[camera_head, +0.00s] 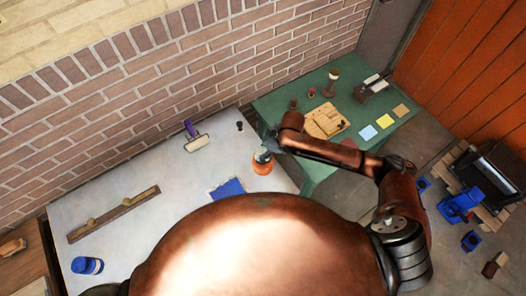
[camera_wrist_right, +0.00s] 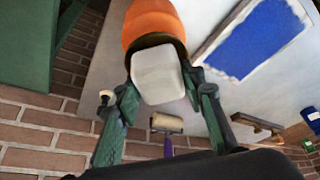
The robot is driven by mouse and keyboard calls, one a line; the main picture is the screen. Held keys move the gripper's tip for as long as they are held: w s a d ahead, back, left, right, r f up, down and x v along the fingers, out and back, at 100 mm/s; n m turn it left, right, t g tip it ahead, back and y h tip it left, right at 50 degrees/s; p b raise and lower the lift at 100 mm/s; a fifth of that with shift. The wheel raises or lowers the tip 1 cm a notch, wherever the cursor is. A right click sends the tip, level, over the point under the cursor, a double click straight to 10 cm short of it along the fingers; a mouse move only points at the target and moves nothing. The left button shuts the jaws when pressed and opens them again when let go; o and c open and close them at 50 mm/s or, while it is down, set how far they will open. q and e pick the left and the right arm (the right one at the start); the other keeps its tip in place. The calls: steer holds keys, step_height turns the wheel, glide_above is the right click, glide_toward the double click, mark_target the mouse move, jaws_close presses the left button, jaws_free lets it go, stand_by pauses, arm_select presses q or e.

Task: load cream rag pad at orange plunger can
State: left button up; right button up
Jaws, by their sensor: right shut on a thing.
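The orange plunger can (camera_head: 262,167) stands on the pale table near its right side. It also shows at the top of the right wrist view (camera_wrist_right: 150,22), with a dark top facing my gripper. My right gripper (camera_head: 270,145) is just above the can. In the right wrist view, its two fingers (camera_wrist_right: 160,95) are shut on the cream rag pad (camera_wrist_right: 158,76). The pad overlaps the can's dark top; I cannot tell whether they touch. In the head view the pad cannot be made out. My left gripper is not in view.
A blue pad (camera_head: 228,187) lies left of the can. A purple-handled roller (camera_head: 195,141), a long wooden float (camera_head: 113,213) and a blue tin (camera_head: 87,265) are on the pale table (camera_head: 165,190). The green table (camera_head: 275,104) behind holds a wooden board (camera_head: 326,121) and coloured squares.

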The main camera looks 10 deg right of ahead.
mark_target(263, 151)
steer(key=shift+s+f+p, duration=0.1)
steer(key=shift+p, duration=0.3)
stand_by(1.5)
step_height(263, 151, up, 7)
steer(key=p, duration=0.7)
steer(key=shift+p, duration=0.4)
stand_by(0.5)
